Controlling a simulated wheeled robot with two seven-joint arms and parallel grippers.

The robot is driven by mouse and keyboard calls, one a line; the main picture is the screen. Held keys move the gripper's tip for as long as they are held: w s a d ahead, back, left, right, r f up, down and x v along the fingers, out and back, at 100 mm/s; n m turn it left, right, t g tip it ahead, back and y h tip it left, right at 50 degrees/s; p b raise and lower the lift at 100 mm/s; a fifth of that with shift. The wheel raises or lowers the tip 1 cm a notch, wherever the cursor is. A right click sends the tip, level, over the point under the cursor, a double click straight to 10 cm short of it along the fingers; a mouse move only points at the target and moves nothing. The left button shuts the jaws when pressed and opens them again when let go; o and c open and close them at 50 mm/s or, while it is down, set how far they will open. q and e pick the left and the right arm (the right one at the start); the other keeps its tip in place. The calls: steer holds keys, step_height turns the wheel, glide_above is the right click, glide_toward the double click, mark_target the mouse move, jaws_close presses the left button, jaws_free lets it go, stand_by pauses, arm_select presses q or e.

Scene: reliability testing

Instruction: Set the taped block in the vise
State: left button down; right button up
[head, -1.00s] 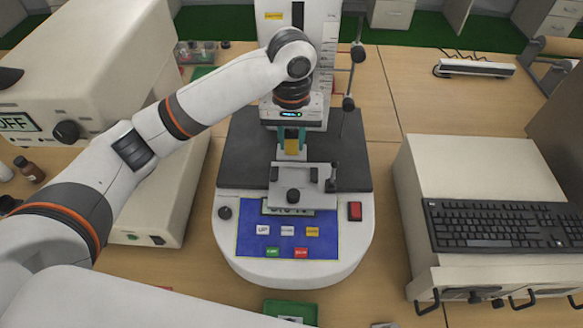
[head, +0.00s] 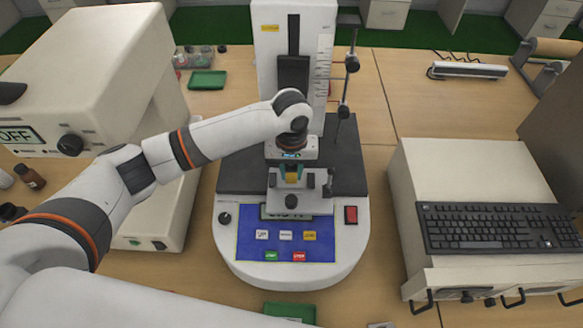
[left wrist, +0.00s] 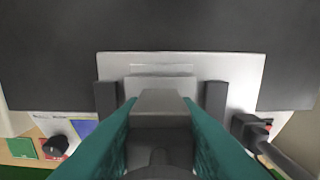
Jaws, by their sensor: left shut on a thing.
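In the left wrist view the block's grey top (left wrist: 160,102) shows between the fingers. The vise (head: 296,201) is a light grey fixture on the test machine's base. In the left wrist view its silver plate (left wrist: 240,68) carries a dark jaw on each side of the block. The block lines up between the jaws; I cannot tell whether it touches the vise floor. My right gripper is not in view.
The test machine's column (head: 293,75) stands right behind my gripper, with a thin rod beside it. A button panel (head: 285,240) lies in front of the vise. A large beige instrument (head: 90,80) is at left, a keyboard (head: 490,228) on a beige box at right.

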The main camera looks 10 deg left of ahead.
arm_select(q)
steer(key=c, duration=1.1)
jaws_free()
steer(key=shift+f, duration=0.1)
step_height(320, 180, up, 11)
steer(key=b, duration=0.3)
steer(key=shift+r, duration=0.65)
